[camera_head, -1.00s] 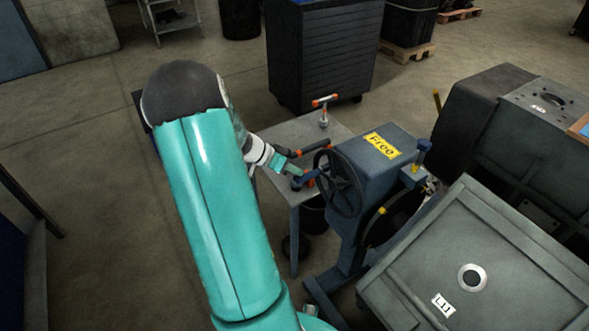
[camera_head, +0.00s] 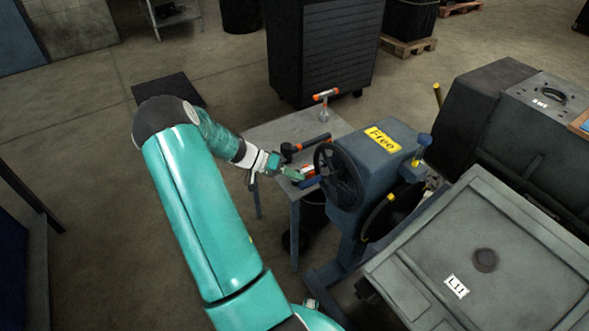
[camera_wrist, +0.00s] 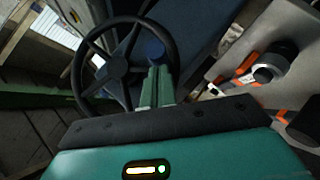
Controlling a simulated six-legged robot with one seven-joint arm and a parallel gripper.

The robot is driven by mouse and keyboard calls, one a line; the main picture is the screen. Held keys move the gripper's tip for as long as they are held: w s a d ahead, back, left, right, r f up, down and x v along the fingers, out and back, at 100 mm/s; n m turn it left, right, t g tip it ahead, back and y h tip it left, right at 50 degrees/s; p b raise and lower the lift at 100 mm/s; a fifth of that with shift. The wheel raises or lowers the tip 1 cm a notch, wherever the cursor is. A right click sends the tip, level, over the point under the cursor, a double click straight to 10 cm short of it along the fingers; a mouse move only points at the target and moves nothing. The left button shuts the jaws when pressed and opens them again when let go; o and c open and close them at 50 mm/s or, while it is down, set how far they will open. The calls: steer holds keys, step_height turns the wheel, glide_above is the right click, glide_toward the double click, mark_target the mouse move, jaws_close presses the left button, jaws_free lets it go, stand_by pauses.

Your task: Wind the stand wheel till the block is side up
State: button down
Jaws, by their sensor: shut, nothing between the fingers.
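The stand wheel (camera_head: 338,176) is a dark spoked handwheel on the left face of the blue stand gearbox (camera_head: 385,152), which has a yellow "Free" label. In the wrist view the wheel (camera_wrist: 89,57) fills the upper left, with a blue knob (camera_wrist: 153,49) at its right side. My gripper (camera_head: 297,174) is just left of the wheel. In the wrist view my gripper (camera_wrist: 156,84) is shut and empty, its fingertips close below the knob; I cannot tell whether they touch it. I cannot tell clearly which dark or grey body on the right is the block.
A grey table (camera_head: 262,135) with orange-ended tools and a T-handle (camera_head: 325,97) stands behind the wheel. A dark drawer cabinet (camera_head: 322,50) stands behind. Open floor lies to the left.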

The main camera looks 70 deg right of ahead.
steer(key=f+n+g, duration=0.1)
steer(key=s+a+f+g, duration=0.1)
steer(key=f+n+g+y, duration=0.1)
steer(key=f, duration=0.1)
steer(key=shift+s+a+n, duration=0.25)
steer(key=shift+n, duration=0.05)
steer(key=shift+s+a+f+n+g, duration=0.6)
steer(key=shift+s+n+g, duration=0.1)
steer(key=shift+n+g, duration=0.25)
steer(key=shift+s+a+f+n+g, duration=0.6)
steer(key=shift+n+g, duration=0.25)
steer(key=shift+g, duration=0.2)
steer(key=shift+d, duration=0.1)
